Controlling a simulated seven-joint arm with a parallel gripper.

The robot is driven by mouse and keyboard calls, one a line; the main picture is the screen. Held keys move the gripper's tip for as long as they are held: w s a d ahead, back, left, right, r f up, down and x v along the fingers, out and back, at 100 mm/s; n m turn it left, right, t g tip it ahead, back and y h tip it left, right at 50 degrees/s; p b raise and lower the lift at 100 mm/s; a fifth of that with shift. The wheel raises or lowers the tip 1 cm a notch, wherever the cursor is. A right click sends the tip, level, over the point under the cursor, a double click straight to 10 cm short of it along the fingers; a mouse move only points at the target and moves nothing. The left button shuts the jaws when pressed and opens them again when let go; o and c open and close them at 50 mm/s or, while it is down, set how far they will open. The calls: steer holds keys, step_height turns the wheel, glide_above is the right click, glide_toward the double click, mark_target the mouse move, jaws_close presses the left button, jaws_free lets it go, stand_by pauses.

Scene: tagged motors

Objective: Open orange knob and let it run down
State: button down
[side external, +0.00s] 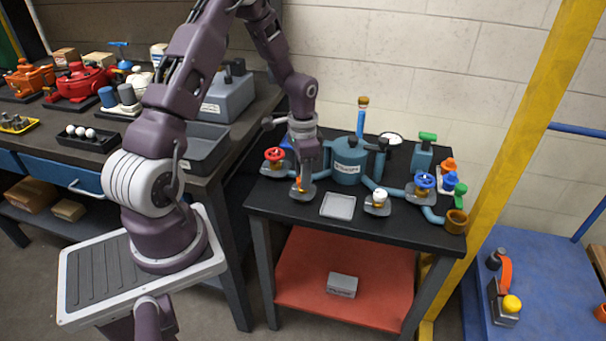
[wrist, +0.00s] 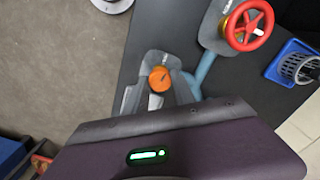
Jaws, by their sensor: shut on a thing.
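The orange knob (wrist: 160,79) sits on a grey plate and shows between my fingertips in the wrist view. In the side view the orange knob (side external: 299,184) is mostly covered by my gripper (side external: 302,176), which reaches down onto it from above. My gripper (wrist: 160,90) is shut on the knob. A dark line marks the knob's top. Any flow through the pipes cannot be seen.
A red handwheel (side external: 274,154) stands left of my gripper; it also shows in the wrist view (wrist: 249,25). A white knob (side external: 380,196) and a blue handwheel (side external: 425,181) stand to the right.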

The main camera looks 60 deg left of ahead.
steer(key=shift+n, duration=1.1)
steer(key=c, duration=1.1)
jaws_free()
steer(key=shift+o, duration=0.2)
step_height(320, 180, up, 7)
steer(key=shift+r, duration=0.1)
